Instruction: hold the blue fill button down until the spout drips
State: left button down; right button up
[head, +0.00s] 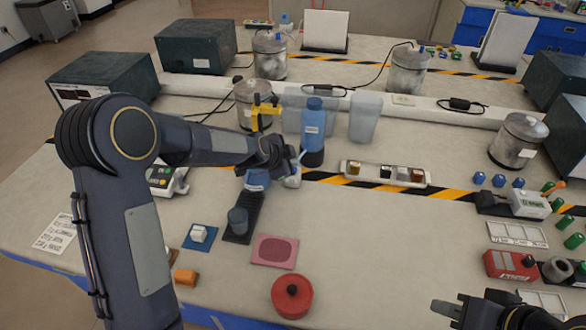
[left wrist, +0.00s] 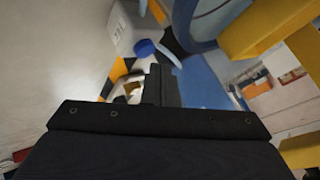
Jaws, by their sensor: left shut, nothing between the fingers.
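My left gripper (head: 290,168) is shut and empty, low over the table in front of a blue bottle-shaped vessel (head: 314,122). In the left wrist view the dark fingers (left wrist: 157,85) point toward a white block (left wrist: 125,28) with a round blue button (left wrist: 145,47). The fingertips look close to the button; I cannot tell whether they touch it. The white block shows partly behind the gripper in the head view (head: 293,180). A yellow bracket-like part (head: 265,111) stands left of the vessel. I cannot make out the spout's opening or any drip. My right gripper (head: 445,309) is at the lower right edge, its jaws unclear.
A blue labelled object (head: 257,180) and a grey-blue cup (head: 238,220) are close under my left arm. A pink mat (head: 275,251) and a red round container (head: 292,296) lie nearer. A tray of small blocks (head: 385,174) is to the right. Bare table lies right of the red container.

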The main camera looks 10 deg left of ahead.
dwell(0.7)
pick_arm(q)
jog(key=shift+f+b, duration=0.4)
jog(key=shift+b, duration=0.2)
jog(key=shift+f+b, duration=0.55)
jog(key=shift+b, duration=0.05)
dwell(0.4)
jog(key=shift+r, duration=0.1)
dwell(4.8)
jog(key=shift+r+p, duration=0.55)
jog(key=shift+r, duration=0.3)
